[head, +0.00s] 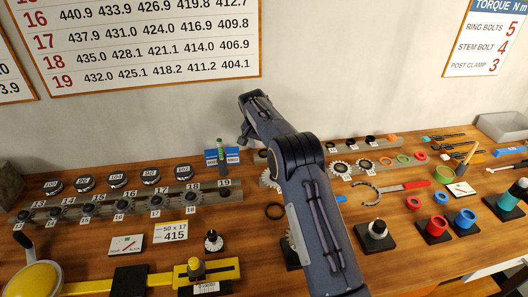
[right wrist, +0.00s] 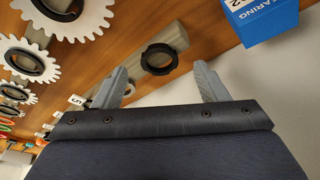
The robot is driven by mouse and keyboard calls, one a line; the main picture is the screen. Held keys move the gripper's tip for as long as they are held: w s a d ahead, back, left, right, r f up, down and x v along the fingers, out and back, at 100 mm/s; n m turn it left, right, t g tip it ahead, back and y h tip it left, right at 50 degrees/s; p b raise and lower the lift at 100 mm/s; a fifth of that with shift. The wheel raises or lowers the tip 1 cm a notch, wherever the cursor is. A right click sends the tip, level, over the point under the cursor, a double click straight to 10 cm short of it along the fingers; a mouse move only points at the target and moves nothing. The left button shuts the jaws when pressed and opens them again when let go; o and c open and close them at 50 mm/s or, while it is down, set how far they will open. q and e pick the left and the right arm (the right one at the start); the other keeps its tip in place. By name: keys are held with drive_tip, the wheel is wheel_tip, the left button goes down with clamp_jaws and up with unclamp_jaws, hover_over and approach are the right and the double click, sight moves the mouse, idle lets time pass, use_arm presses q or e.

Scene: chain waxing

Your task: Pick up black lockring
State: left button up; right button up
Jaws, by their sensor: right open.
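A black lockring (right wrist: 145,60) lies on a grey rail in the right wrist view, between the two fingers and beyond their tips. My right gripper (right wrist: 160,69) is open and empty, with a finger to each side of the ring and no contact visible. In the head view the right gripper (head: 244,138) hangs over the back of the bench, and a dark ring (head: 262,153) shows partly behind my arm. My left gripper is not in view.
Blue bearing boxes (head: 232,156) stand close to the left of the right gripper. White sprockets (right wrist: 85,17) and more black rings lie along the rail. A loose black ring (head: 267,214) lies on the bench. The wall is just behind.

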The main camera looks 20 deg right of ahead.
drive_tip(key=shift+x, duration=1.1)
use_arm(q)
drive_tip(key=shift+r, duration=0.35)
use_arm(e)
drive_tip(key=c, duration=1.1)
drive_tip(key=shift+o, duration=0.2)
drive_tip(key=shift+r, duration=0.15)
